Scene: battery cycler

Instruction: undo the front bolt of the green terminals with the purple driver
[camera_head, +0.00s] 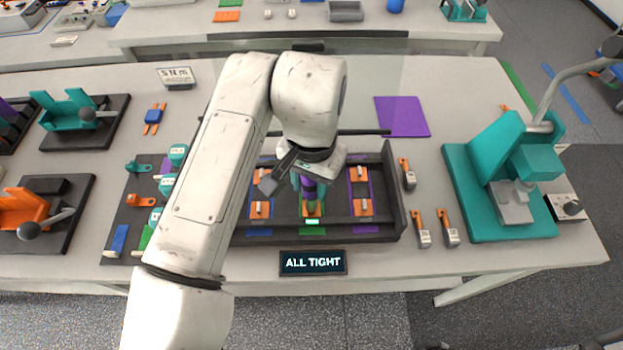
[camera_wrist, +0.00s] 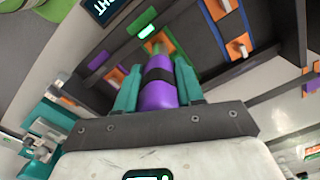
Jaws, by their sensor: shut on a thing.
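My gripper (camera_wrist: 158,92) is shut on the purple driver (camera_wrist: 157,96), with teal fingers on both sides of its dark-banded grip. In the head view the driver (camera_head: 309,192) points down over the front orange terminal block (camera_head: 312,208) of the green-marked middle column. The green strip (camera_head: 312,230) shows at the front of that column. The driver's tip is at or just above the front bolt; whether it touches I cannot tell. The bolt itself is hidden by the tip. A small green light (camera_head: 312,221) glows on the front rail, and the sign (camera_head: 313,262) reads "ALL TIGHT".
The dark tray wall (camera_head: 393,190) stands right of the terminals. Blue-marked (camera_head: 259,209) and purple-marked (camera_head: 362,207) terminals flank the green column. Orange-handled tools (camera_head: 447,228) lie to the right, before a teal press (camera_head: 500,180). A purple mat (camera_head: 402,116) lies bare behind.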

